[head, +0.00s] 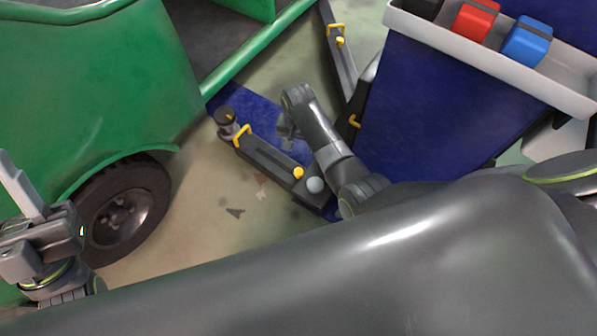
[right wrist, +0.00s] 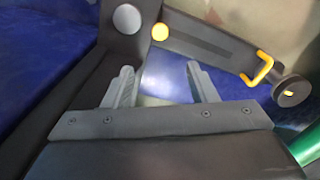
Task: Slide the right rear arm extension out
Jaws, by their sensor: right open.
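The near lift arm (head: 265,160) is dark, with a yellow handle (head: 242,134), a yellow knob (head: 298,173) and a round pad (head: 225,117) at its far-left end. It also shows in the right wrist view (right wrist: 205,38), with its handle (right wrist: 261,70) and pad (right wrist: 291,91) at right. My right gripper (head: 285,128) is above and right of this arm in the head view. Its two fingers (right wrist: 160,82) are apart with nothing between them, short of the handle. My left gripper (head: 22,215) is at the lower left; its opening is unclear.
A green rickshaw (head: 90,75) with a dark wheel (head: 125,208) stands at left. A blue cabinet (head: 430,105) with a grey tray top (head: 450,40) holding red and blue items stands at right. Another lift arm (head: 340,62) lies behind. Bare floor (head: 215,190) shows between wheel and near arm.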

